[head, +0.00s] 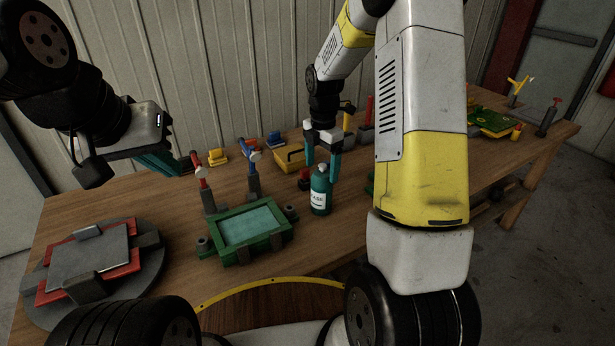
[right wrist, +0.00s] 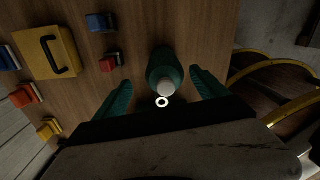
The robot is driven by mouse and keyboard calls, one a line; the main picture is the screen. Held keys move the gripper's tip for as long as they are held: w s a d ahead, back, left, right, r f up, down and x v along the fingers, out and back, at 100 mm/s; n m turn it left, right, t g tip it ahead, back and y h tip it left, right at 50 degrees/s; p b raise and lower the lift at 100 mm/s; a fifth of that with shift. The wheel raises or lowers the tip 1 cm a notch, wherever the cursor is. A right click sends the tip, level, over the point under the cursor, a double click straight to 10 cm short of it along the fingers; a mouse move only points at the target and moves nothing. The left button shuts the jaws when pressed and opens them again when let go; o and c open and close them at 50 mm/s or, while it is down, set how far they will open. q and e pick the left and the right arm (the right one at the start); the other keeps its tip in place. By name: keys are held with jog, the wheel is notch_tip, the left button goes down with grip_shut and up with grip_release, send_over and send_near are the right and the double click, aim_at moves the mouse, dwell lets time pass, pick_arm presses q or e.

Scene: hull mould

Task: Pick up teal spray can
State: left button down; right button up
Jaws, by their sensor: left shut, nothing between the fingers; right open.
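The teal spray can (head: 319,190) stands upright on the wooden table, with a white label and a pale cap. In the right wrist view the can (right wrist: 163,70) shows from above, its round cap nearest the camera. My right gripper (head: 321,172) is open above and around the can's top. In the right wrist view its two teal fingers (right wrist: 165,98) are on either side of the can, with gaps to both. My left gripper (head: 188,165) is shut and empty, up at the left, away from the can.
A green mould frame (head: 240,258) stands left of the can. A grey and red plate fixture (head: 135,262) lies at the far left. A yellow case (head: 290,160) and small coloured blocks (right wrist: 110,62) lie behind the can. Toggle clamps (head: 254,185) stand near the green frame.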

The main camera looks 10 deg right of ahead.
aim_at(322, 181)
jog(key=f, duration=0.5)
jog(key=shift+s+f, duration=0.2)
jog(key=shift+s, duration=0.2)
grip_shut()
